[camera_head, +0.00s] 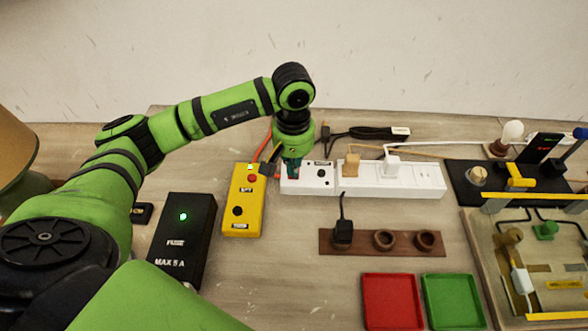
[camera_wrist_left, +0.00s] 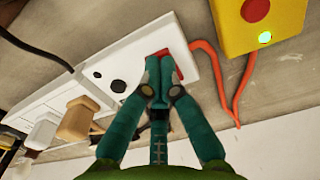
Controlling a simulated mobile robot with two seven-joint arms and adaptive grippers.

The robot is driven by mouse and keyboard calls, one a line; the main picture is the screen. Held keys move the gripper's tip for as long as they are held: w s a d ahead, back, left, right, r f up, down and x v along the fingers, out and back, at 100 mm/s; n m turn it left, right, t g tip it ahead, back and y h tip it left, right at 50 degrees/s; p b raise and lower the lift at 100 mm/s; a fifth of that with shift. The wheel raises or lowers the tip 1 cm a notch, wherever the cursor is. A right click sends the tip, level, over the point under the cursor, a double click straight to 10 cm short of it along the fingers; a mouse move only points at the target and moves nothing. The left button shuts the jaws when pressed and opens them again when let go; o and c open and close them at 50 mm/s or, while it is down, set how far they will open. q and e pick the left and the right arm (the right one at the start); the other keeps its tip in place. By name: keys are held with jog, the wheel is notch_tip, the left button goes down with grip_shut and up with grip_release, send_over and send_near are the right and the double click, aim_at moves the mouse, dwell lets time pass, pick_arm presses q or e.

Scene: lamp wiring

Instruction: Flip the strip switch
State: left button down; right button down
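The white power strip (camera_head: 415,180) lies along the back of the table, with a tan plug and a white plug in it. In the left wrist view the strip (camera_wrist_left: 129,58) runs from upper right to lower left. Its red switch (camera_wrist_left: 176,68) shows just past my fingertips and is partly hidden by them. My left gripper (camera_head: 291,172) points down over the strip's left end. In the left wrist view the fingers of the left gripper (camera_wrist_left: 158,65) are together, at or very near the switch; contact cannot be told. Nothing shows held between them. My right gripper is not in view.
A yellow box (camera_head: 243,203) with a lit green lamp stands just left of the strip, beside a black fuse box (camera_head: 183,235). A brown holder (camera_head: 360,244) with a black plug lies in front. Red (camera_head: 391,301) and green (camera_head: 453,301) trays sit nearer.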

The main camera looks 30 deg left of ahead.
pick_arm(q)
jog(key=shift+s+f, duration=0.1)
jog(key=shift+f, duration=0.15)
jog(key=shift+r, duration=0.75)
jog(key=shift+r+p, duration=1.3)
jog(key=shift+r, duration=1.45)
